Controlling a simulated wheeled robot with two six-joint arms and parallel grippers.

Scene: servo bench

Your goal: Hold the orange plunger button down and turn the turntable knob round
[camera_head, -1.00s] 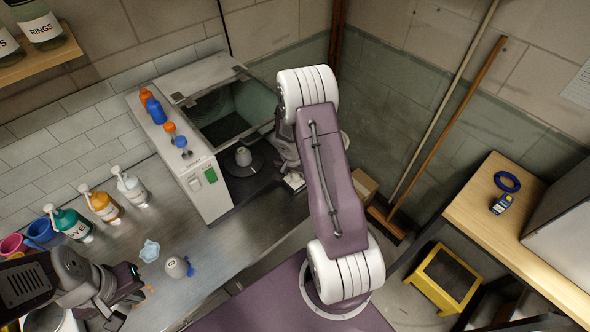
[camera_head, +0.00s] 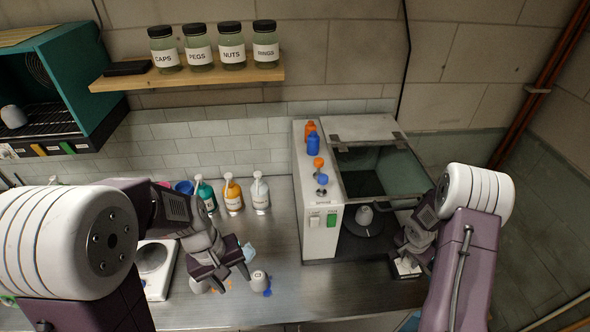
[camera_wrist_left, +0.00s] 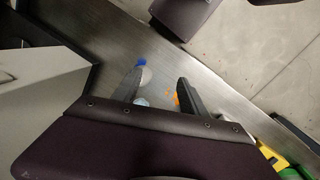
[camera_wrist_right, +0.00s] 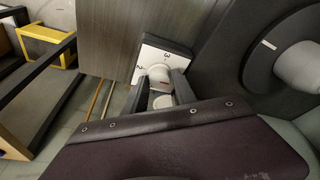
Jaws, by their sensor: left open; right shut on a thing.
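The orange plunger button (camera_head: 318,162) stands on top of the white housing, just behind a similar blue-topped plunger (camera_head: 322,179). Nothing touches it. The dark turntable (camera_head: 352,228) with a grey domed knob-like piece (camera_head: 365,214) sits right of the housing; both also show in the right wrist view, the grey piece at the right (camera_wrist_right: 302,66). My right gripper (camera_head: 404,257) is shut on a white knob with a red mark (camera_wrist_right: 158,74) on a numbered white plate (camera_wrist_right: 152,52). My left gripper (camera_head: 222,280) is open and empty above the bench, left of the housing.
A grey pot with a blue part (camera_head: 259,281) and a pale blue piece (camera_head: 248,252) lie near my left gripper. Pump bottles (camera_head: 233,197) line the back wall. A white scale (camera_head: 160,262) stands at left. Bare bench (camera_head: 300,290) lies before the housing.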

